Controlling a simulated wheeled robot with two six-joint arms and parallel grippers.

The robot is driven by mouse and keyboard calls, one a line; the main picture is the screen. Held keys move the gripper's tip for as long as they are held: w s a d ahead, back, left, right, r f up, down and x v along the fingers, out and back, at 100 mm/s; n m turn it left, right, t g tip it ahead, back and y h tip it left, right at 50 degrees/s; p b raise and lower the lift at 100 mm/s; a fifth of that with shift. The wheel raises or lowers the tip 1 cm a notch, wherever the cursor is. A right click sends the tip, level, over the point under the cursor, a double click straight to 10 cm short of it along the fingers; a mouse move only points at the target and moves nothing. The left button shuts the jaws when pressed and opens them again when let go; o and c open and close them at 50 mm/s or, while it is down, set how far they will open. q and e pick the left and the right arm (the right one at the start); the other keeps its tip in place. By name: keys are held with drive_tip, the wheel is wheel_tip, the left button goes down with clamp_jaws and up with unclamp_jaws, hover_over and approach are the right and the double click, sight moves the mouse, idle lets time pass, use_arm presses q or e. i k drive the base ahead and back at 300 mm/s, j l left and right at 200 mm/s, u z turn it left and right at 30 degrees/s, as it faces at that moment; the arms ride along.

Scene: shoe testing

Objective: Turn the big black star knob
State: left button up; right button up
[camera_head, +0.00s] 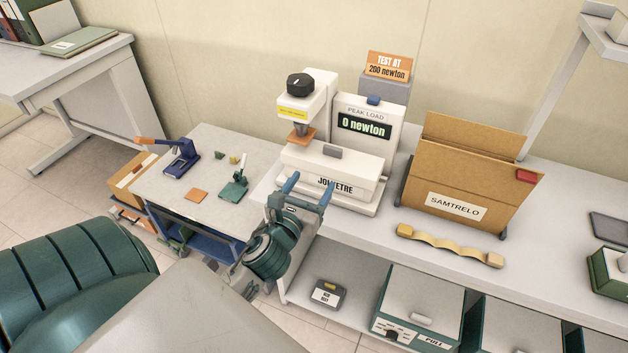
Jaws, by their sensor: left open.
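The black star knob (300,83) sits on top of the head of a white testing machine (320,158) on the bench. Below that head are a metal plunger and an orange-brown pad (301,135). The machine's display (364,127) reads "0 newton", under the words "PEAK LOAD". My left gripper (309,186) is in front of the machine's base, lower in the picture than the knob and apart from it. Its two blue-tipped fingers are spread and nothing shows between them. My right gripper is not in view.
An orange sign (388,67) reads "TEST AT 200 newton". A cardboard box (460,180) marked "SAMTRELO" stands right of the machine. A wavy tan strip (450,245) lies before it. A lower table (215,150) at left holds small tools. The bench's front edge lies under my left arm.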

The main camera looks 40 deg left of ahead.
sight(301, 84)
drive_tip(key=u, duration=1.25)
